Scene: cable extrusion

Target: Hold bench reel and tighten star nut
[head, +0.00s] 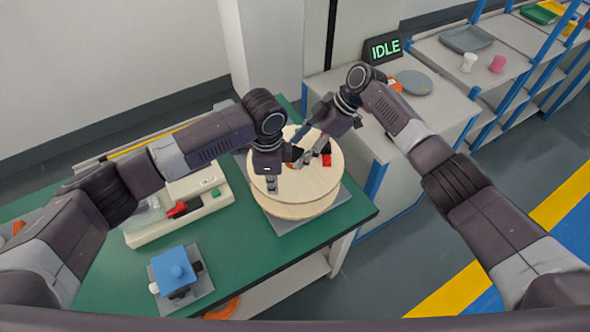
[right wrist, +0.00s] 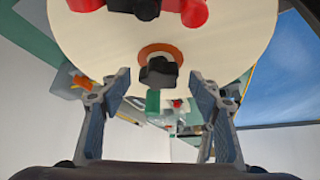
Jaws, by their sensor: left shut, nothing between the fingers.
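The bench reel (head: 310,188), with pale wooden round flanges, lies on a grey plate on the green bench. My left gripper (head: 271,186) is shut and empty, pointing down over the near-left part of its top flange; I cannot tell whether it touches. My right gripper (head: 308,158) is above the reel's middle. In the right wrist view, my right gripper (right wrist: 160,95) is open, its two fingers apart on either side of the black star nut (right wrist: 158,73). An orange ring surrounds the nut on the wooden face (right wrist: 90,45). The head view mostly hides the nut.
A red part (head: 327,160) sits on the flange beside the nut. A beige device with a red switch (head: 178,209) and a blue-topped unit (head: 174,268) stand on the green bench (head: 110,290). A sign reading IDLE (head: 386,49) stands on the cabinet behind.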

